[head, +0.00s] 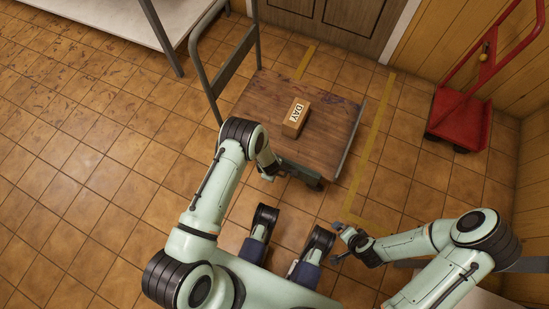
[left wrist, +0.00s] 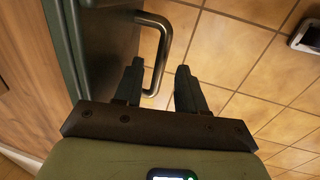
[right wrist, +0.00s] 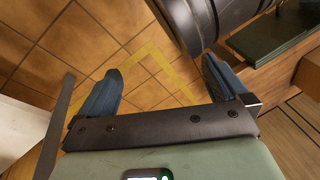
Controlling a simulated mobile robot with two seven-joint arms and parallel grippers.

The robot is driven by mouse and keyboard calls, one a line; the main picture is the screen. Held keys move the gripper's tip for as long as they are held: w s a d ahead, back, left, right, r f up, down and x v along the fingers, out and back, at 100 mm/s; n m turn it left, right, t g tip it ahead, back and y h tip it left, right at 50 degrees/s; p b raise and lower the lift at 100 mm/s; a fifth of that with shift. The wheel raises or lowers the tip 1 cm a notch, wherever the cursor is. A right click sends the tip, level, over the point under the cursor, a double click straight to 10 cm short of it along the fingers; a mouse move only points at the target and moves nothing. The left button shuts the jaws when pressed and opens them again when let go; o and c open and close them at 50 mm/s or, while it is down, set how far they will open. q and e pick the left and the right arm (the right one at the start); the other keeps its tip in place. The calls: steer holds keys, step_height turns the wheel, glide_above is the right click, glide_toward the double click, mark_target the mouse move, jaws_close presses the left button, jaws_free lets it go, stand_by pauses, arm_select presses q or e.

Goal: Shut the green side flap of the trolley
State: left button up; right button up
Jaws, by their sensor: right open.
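The trolley has a worn wooden deck (head: 270,105) and a grey push handle (head: 215,75) on its left. Its dark green side flap (head: 297,170) shows at the near edge, partly hidden by my left arm. In the left wrist view the dark green panel (left wrist: 62,45) carries a bent metal bar handle (left wrist: 163,55). My left gripper (left wrist: 160,78) is open, with the handle's bar between its fingers and gaps visible at both sides. It is small at the flap in the head view (head: 268,173). My right gripper (right wrist: 160,85) is open and empty above the floor, right of the trolley's near corner.
A cardboard box (head: 296,117) marked DAY lies on the deck. Yellow tape (head: 372,150) marks the floor right of the trolley. A red hand truck (head: 458,115) stands by the wooden wall. A pale table (head: 125,18) is at the upper left. The left floor is clear.

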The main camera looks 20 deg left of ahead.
arm_select(q)
steer(key=shift+w+f, duration=0.1)
steer(key=shift+f, duration=0.5)
arm_select(e)
steer(key=shift+s+f, duration=0.45)
steer(key=shift+s, duration=0.1)
arm_select(q)
jaws_close()
arm_select(e)
steer(key=shift+r, duration=0.1)
